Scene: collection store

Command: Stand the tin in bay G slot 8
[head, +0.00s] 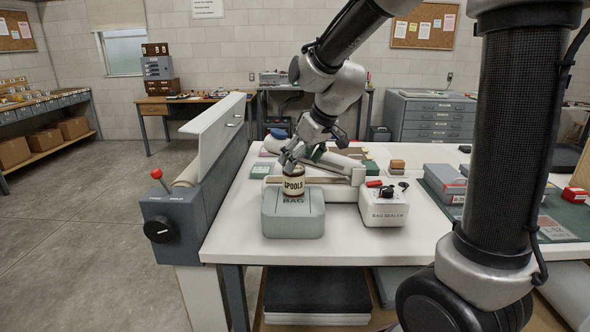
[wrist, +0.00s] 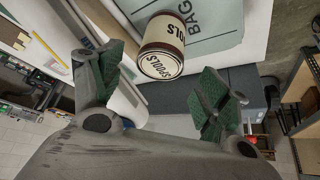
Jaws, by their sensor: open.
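The tin (head: 293,187), cream with dark brown bands and lettered SPOOLS, stands on the grey box marked BAG (head: 293,222) at the table's front left. In the wrist view the tin (wrist: 161,47) shows just beyond my fingertips, with the BAG surface (wrist: 215,22) behind it. My gripper (head: 292,163) is above and close to the tin. Its green-padded fingers (wrist: 160,88) are spread wide with nothing between them. I cannot tell whether a finger touches the tin. No marking for bay G slot 8 is readable in either view.
A white bag sealer (head: 384,207) stands right of the BAG box. A grey machine with a red-knobbed lever (head: 172,225) lines the table's left edge. Grey boxes (head: 445,182) lie on a green mat at right. Shelves with cartons (head: 42,140) stand far left; the floor between is clear.

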